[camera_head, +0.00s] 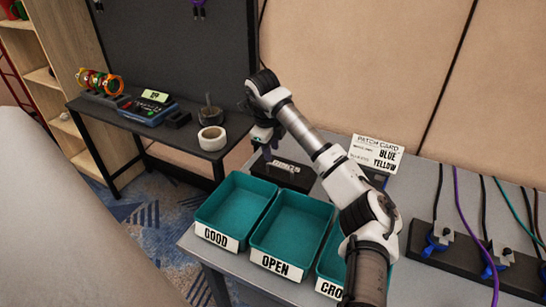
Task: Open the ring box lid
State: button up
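The ring box (290,176) is a small black box with white lettering that seems to read "RINGS". It sits on the grey table behind the teal trays, left of my forearm. Its lid looks closed, though the picture is too small to be sure. My gripper (264,140) hangs at the far end of my arm, above and to the left of the box, and appears apart from it. The fingers are small and dark, so their opening is unclear.
Teal trays labelled GOOD (215,237), OPEN (275,265) and one partly hidden "CRO…" (328,289) fill the table front. A patch card (377,152) stands behind my arm. A cable strip (470,258) is at right. A side table holds a tape roll (212,138).

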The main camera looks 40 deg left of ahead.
send_over(273, 175)
jog(key=shift+f+p, duration=0.35)
jog(key=shift+f, duration=2.3)
grip_shut()
